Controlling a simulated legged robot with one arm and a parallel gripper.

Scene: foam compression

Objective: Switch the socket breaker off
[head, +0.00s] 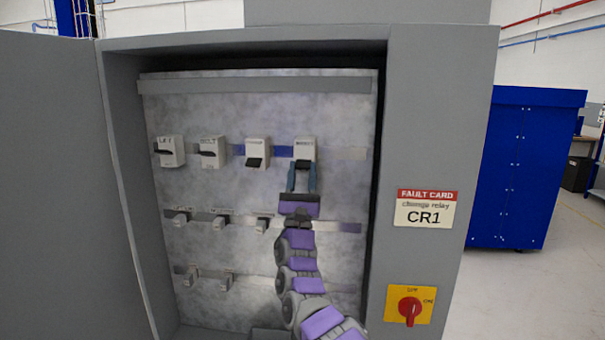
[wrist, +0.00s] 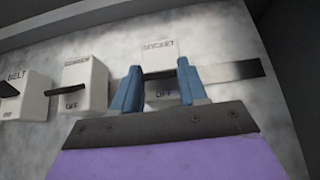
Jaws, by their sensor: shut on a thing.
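The socket breaker (head: 305,149) is a white block at the right end of the top row in the open cabinet. Its label reads SOCKET in the wrist view (wrist: 160,48). Its black lever (wrist: 157,75) lies across the block, with the word OFF visible below it. My gripper (head: 303,170) reaches up from below with its blue fingers on either side of the breaker. In the wrist view the fingers (wrist: 158,82) are shut on the lever, one at each end. The finger tips partly hide the lever's ends.
The neighbouring breaker (head: 257,150) stands left, its lever low. The BELT breaker (head: 211,152) and leftmost breaker (head: 170,151) are farther left. Smaller devices sit on lower rails (head: 335,227). The cabinet frame (head: 430,120) bounds the right, the open door (head: 50,180) the left.

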